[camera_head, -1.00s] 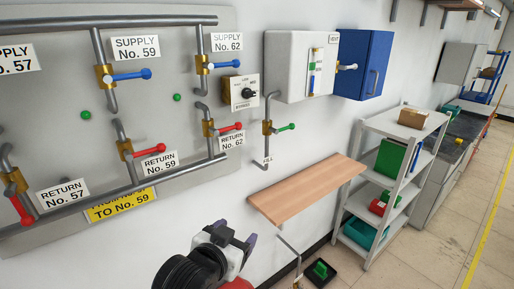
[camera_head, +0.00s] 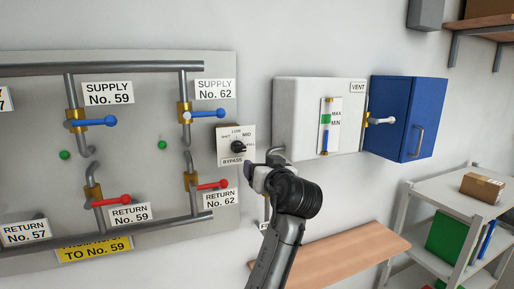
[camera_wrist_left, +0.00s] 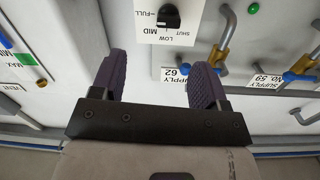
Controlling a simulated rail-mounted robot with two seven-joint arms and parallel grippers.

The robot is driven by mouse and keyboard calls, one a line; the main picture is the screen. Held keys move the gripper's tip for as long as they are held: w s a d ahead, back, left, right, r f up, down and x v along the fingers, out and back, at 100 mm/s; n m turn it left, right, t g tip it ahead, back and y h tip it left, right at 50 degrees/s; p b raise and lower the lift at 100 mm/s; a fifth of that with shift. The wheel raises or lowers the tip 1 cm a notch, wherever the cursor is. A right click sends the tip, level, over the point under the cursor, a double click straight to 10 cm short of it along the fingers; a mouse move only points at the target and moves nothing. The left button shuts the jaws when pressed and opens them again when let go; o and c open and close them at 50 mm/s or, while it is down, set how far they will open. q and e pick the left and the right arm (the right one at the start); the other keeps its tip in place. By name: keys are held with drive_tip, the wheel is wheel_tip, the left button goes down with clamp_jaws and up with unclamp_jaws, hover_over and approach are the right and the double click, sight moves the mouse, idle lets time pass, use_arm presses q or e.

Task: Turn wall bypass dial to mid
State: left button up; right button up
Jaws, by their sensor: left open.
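The bypass dial is a black knob (camera_head: 239,146) on a pale plate marked SHUT, LOW, MID, FULL and BYPASS, right of the pipe panel. In the left wrist view the knob (camera_wrist_left: 168,16) is at the top edge, beyond the fingertips and upside down. I cannot tell surely which mark it points at. My left gripper (camera_head: 255,172) is just below and right of the dial plate in the head view, apart from the knob. In the wrist view its two purple fingers (camera_wrist_left: 160,62) are wide apart with nothing between them. My right gripper is not in view.
Blue supply handles (camera_head: 208,114) and red return handles (camera_head: 212,185) stick out left of the dial. A white vent box (camera_head: 300,115) and a blue cabinet (camera_head: 398,105) hang to the right. A wooden shelf (camera_head: 345,250) sits below, near my arm.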

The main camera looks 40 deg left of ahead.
sight(241, 150)
use_arm(q)
drive_tip(key=shift+n+y, duration=0.4)
drive_tip(key=shift+n, duration=0.5)
drive_tip(key=p+x, duration=0.2)
drive_tip(key=x, duration=0.2)
drive_tip(key=p+x, duration=0.2)
drive_tip(key=x, duration=0.2)
drive_tip(key=s+r+p+x, duration=0.1)
drive_tip(key=p+x, duration=0.1)
drive_tip(key=x, duration=0.2)
drive_tip(key=shift+s+a, duration=0.1)
drive_tip(key=shift+a, duration=0.25)
drive_tip(key=shift+p+x, duration=0.35)
drive_tip(key=shift+x, duration=0.55)
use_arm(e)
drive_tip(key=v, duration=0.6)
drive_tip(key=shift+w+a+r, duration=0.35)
use_arm(q)
drive_tip(key=shift+f, duration=0.15)
